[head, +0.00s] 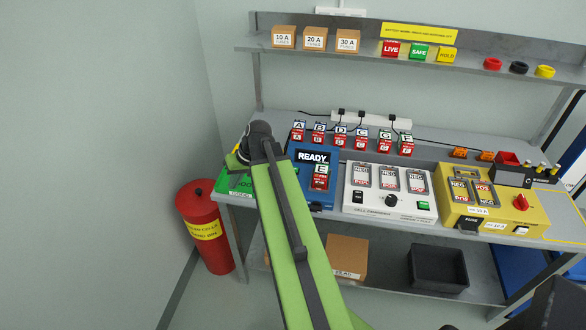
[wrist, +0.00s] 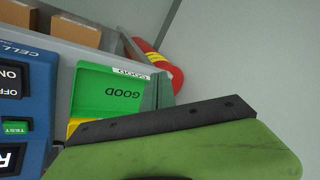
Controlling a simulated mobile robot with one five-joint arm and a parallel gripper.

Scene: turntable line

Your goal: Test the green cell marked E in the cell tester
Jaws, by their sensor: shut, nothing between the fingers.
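The cell tester (head: 317,192) is the blue box on the bench, and its display reads READY. The green cell marked E (head: 320,175) sits in the tester's slot, below the display, with its red part lower down. In the wrist view the tester (wrist: 38,75) is at the left edge with its ON/OFF switch and green TEST button (wrist: 16,127); cell E is out of that view. My gripper (head: 241,157) is shut and empty at the bench's left end, near the green GOOD tray, left of the tester. My arm hides part of it; its fingertips are not clear.
The GOOD tray (wrist: 108,104) lies beside the tester. Several other cells (head: 340,138) stand in a row behind. A white charger (head: 390,193) and a yellow box (head: 480,203) stand to the right. A red bin (head: 205,228) is at the bench's left end.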

